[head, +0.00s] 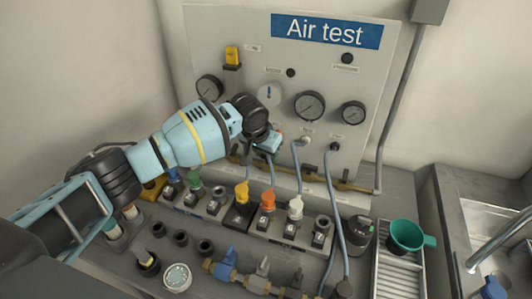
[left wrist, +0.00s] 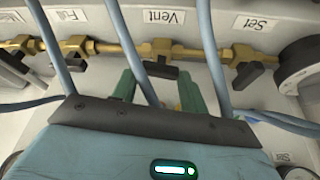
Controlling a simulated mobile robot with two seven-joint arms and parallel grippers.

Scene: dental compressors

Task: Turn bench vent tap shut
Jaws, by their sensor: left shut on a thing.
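The vent tap (left wrist: 163,49) is a brass body with a short dark handle on a brass pipe, under a "Vent" label (left wrist: 163,17) in the left wrist view. My left gripper (left wrist: 160,80) has its green fingers on either side of the dark handle and is shut on it; a blue hose crosses in front and partly hides the contact. In the head view my left gripper (head: 268,150) reaches from the left to the foot of the "Air test" panel (head: 235,115), and its body hides the tap. My right gripper is not in view.
Neighbouring taps labelled "Full" (left wrist: 75,46) and "Set" (left wrist: 244,56) flank it on the brass pipe. Blue hoses (head: 297,160) hang close by. Several coloured fittings (head: 267,203) stand in a row on the bench. A green cup (head: 406,236) stands at right.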

